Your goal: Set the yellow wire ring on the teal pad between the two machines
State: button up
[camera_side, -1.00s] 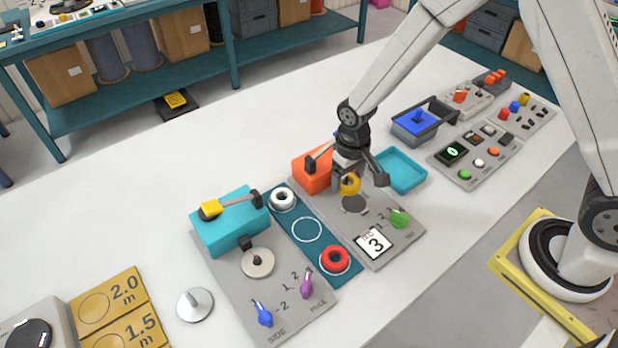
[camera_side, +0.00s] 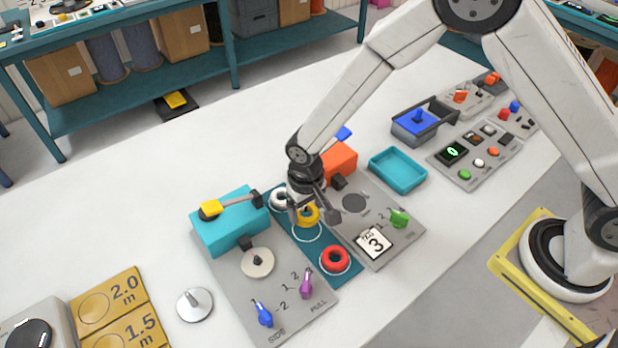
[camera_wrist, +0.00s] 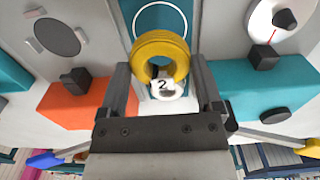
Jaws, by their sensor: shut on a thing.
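The yellow wire ring (camera_side: 309,216) is held between the fingers of my gripper (camera_side: 312,212), above the teal pad (camera_side: 347,275). In the wrist view the yellow ring (camera_wrist: 161,57) sits between the two fingers, tilted toward the camera. The pad's empty white circle (camera_side: 306,236) shows just below and in front of the ring; part of it is hidden. The teal machine (camera_side: 229,228) stands left of the pad and the orange machine (camera_side: 341,160) right of it.
A white ring (camera_side: 279,199) lies on the pad's back end, close to my gripper, and a red ring (camera_side: 335,260) on its front end.

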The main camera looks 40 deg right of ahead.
jog(key=shift+f, duration=1.9)
jog(key=shift+f, duration=0.25)
jog(key=o, duration=1.2)
jog(key=shift+f, duration=0.1)
jog(key=shift+c, duration=0.2)
notch_tip(320, 180, up, 8)
jog(key=shift+d, duration=0.1)
